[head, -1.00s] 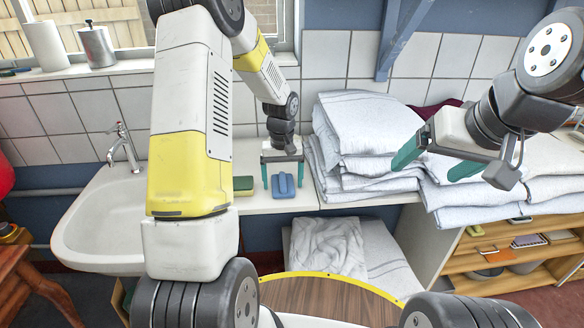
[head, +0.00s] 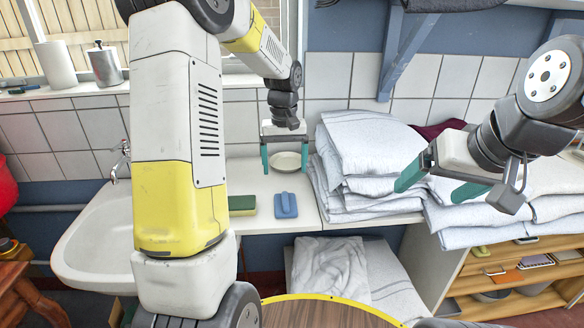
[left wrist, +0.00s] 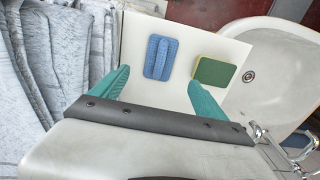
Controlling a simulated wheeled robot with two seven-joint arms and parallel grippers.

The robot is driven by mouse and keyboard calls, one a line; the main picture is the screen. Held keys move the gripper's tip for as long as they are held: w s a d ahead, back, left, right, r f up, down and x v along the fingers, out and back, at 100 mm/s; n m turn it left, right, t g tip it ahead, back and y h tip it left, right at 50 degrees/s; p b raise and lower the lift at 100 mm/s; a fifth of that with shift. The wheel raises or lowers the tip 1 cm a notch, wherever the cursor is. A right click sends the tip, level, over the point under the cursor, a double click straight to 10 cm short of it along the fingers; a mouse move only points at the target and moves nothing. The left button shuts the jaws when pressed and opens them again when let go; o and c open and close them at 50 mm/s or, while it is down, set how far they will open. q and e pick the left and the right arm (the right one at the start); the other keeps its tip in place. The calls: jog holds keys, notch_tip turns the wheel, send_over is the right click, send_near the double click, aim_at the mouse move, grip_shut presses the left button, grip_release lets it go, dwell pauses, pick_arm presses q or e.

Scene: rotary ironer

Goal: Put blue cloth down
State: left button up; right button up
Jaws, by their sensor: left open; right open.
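The blue cloth (head: 286,205) lies folded on the white counter (head: 262,222), beside a green and yellow sponge (head: 242,205). It also shows in the left wrist view (left wrist: 161,57), flat on the counter and apart from the fingers. My left gripper (head: 284,162) is open and empty, above and behind the cloth. Its teal fingers also show in the left wrist view (left wrist: 160,92), with nothing between them. My right gripper (head: 432,188) is open and empty in front of the stacked white linens.
A small pale dish (head: 286,160) sits at the back of the counter. A white sink (head: 95,235) is at the left. Folded white linens (head: 370,150) are stacked right of the cloth. Shelves (head: 505,285) with small items stand at lower right.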

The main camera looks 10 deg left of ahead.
pick_arm(q)
jog(key=s+r+m+t+h, duration=0.1)
jog(key=s+r+m+t, duration=0.15)
jog(key=s+r, duration=0.95)
jog(key=s+d+r+m+t+h, duration=0.1)
jog(key=s+d+t, duration=0.1)
jog(key=s, duration=1)
jog(key=shift+r+t, duration=0.25)
jog(key=shift+t, duration=0.6)
jog(key=shift+d, duration=0.1)
pick_arm(e)
jog(key=shift+o, duration=0.4)
